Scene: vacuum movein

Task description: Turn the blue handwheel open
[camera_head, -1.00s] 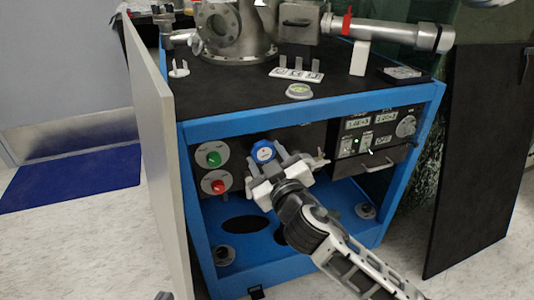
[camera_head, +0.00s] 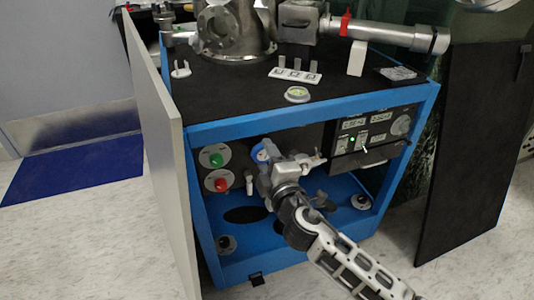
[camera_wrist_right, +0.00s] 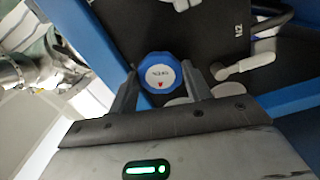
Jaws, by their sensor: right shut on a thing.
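The blue handwheel (camera_head: 259,151) is inside the blue cabinet, right of the green and red knobs, partly hidden by my gripper. In the right wrist view the handwheel (camera_wrist_right: 159,72) shows its white face with small dark lettering and a red mark. My right gripper (camera_head: 268,153) reaches in through the open front. Its fingers stand on either side of the handwheel's rim, shut on it. My left gripper is not in view.
A green knob (camera_head: 216,160) and a red knob (camera_head: 221,185) sit left of the wheel. An instrument panel (camera_head: 372,138) is at the right. The blue cabinet frame (camera_head: 310,113) borders the opening. An open pale door (camera_head: 160,160) stands at the left. A white lever (camera_wrist_right: 245,66) is close to the right finger.

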